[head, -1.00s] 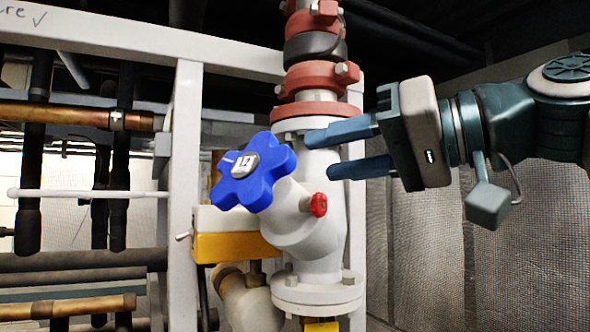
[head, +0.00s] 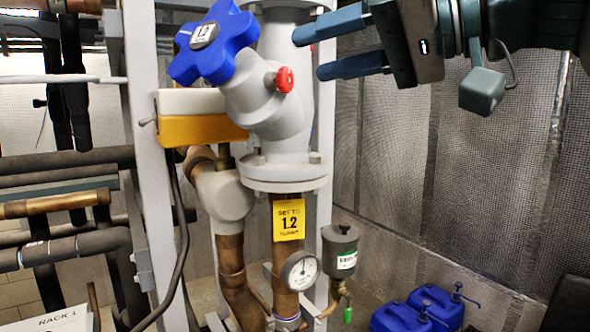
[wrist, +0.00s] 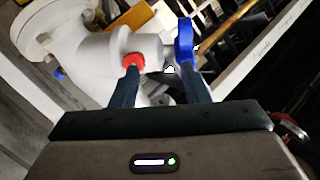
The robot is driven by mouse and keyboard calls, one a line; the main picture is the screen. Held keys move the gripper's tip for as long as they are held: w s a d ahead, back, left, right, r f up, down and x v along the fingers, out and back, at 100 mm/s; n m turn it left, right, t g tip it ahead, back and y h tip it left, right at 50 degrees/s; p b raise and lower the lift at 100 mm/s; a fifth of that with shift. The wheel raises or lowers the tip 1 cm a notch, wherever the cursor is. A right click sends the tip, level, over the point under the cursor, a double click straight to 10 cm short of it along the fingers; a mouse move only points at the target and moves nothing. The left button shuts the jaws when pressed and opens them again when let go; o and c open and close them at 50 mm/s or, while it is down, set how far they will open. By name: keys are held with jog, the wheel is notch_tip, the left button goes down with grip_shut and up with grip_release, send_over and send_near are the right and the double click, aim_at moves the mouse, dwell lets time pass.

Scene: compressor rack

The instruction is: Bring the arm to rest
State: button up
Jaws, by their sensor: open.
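My gripper (head: 318,48) is at the upper right in the head view, its two blue fingers spread apart and pointing left, with nothing between them. In the wrist view my gripper (wrist: 170,80) shows both fingers apart, pointing toward the valve. The blue star-shaped handwheel (head: 214,42) sits on the white valve body (head: 265,105), left of the fingers. It shows edge-on in the wrist view (wrist: 184,40), past the right fingertip. A small red knob (head: 284,80) is on the valve's side, near the fingertips in the picture; I cannot tell the gap.
Below the valve are a yellow tag reading "SET TO 1.2 TURNS" (head: 289,220), a gauge (head: 300,271) and a grey canister (head: 341,251). Blue jugs (head: 420,310) stand on the floor at right. A white frame post (head: 146,170) and pipes fill the left. A mesh wall (head: 420,170) stands behind.

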jog(key=w+f+m+h, duration=0.2)
jog(key=f, duration=0.6)
jog(key=w+f+m+h, duration=0.1)
jog(key=w+f+h, duration=0.15)
jog(key=f, duration=0.55)
jog(key=s+d+f+g+h, duration=0.1)
jog(key=s+d+f+h, duration=0.1)
jog(key=f, duration=0.9)
jog(key=s+d+f+m+g+h, duration=0.1)
jog(key=s+d+f+g+h, duration=0.1)
jog(key=f, duration=1)
jog(key=s+d+f+m+g+h, duration=0.1)
jog(key=s+d+f+h, duration=0.3)
jog(key=f, duration=0.7)
jog(key=shift+s+d+f+h, duration=0.3)
jog(key=shift+d+h, duration=0.35)
jog(key=shift+d, duration=0.6)
jog(key=shift+c, duration=0.6)
jog(key=shift+a, duration=0.1)
